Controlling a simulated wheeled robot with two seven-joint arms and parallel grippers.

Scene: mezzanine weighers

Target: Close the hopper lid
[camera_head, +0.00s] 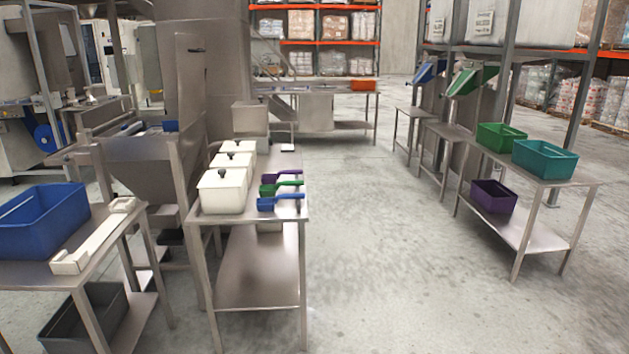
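A steel hopper (150,163) with a tapering body stands at the left, in a frame with steel legs. Its top looks open, and something blue (170,126) shows at its rim. A flat steel panel (189,85), which looks like the hopper lid, stands upright at the hopper's right side, with a small dark handle-like part near its right edge. Its hinge cannot be made out. Neither of my grippers is in view.
A steel table (258,285) right of the hopper holds white lidded bins (222,192) and coloured scoops (279,203). The floor (385,270) is clear in the middle. A right table (535,233) holds crates.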

